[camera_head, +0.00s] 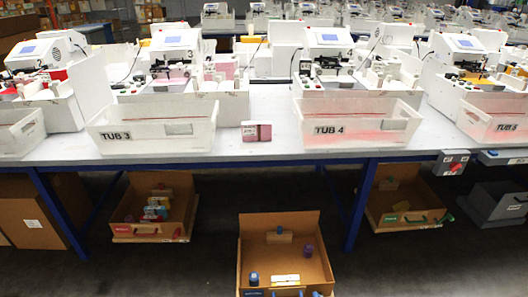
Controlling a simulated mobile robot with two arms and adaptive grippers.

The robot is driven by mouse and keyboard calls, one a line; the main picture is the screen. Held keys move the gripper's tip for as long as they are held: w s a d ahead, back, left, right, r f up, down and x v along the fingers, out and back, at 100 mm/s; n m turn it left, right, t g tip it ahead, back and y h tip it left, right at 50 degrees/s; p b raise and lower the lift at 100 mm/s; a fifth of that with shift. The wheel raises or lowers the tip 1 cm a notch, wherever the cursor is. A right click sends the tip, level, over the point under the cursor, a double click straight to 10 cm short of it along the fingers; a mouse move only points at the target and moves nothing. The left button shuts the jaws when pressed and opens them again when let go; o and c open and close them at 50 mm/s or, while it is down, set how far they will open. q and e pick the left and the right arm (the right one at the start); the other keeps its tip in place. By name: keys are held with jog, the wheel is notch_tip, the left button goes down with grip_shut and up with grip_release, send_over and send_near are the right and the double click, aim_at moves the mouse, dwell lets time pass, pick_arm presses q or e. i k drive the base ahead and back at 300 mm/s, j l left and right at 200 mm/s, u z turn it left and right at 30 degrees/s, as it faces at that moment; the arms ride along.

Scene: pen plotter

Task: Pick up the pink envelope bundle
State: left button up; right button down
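A small bundle with a pink face and a darker band across it (256,131) sits at the front edge of the white table, between the tub marked TUB 3 (110,141) and the tub marked TUB 4 (345,142). It looks like the pink envelope bundle. It stands clear of both tubs, with nothing on top of it. Another pink item (223,70) shows further back beside plotter 3 and is partly hidden. Neither of my grippers is in view.
Several pen plotters (175,40) line the table behind the tubs. Open cardboard boxes with small items stand on the floor, one in front (246,228) and others under the table (184,205). Blue table legs (358,207) stand between them. Bare white tabletop (272,105) lies behind the bundle.

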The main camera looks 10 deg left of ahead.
aim_at(252, 131)
jog(key=i+j+z, duration=0.1)
jog(key=z, duration=0.25)
jog(key=j+z, duration=0.3)
jog(key=i+j+z, duration=0.1)
jog(key=j+z, duration=0.25)
jog(key=l, duration=0.1)
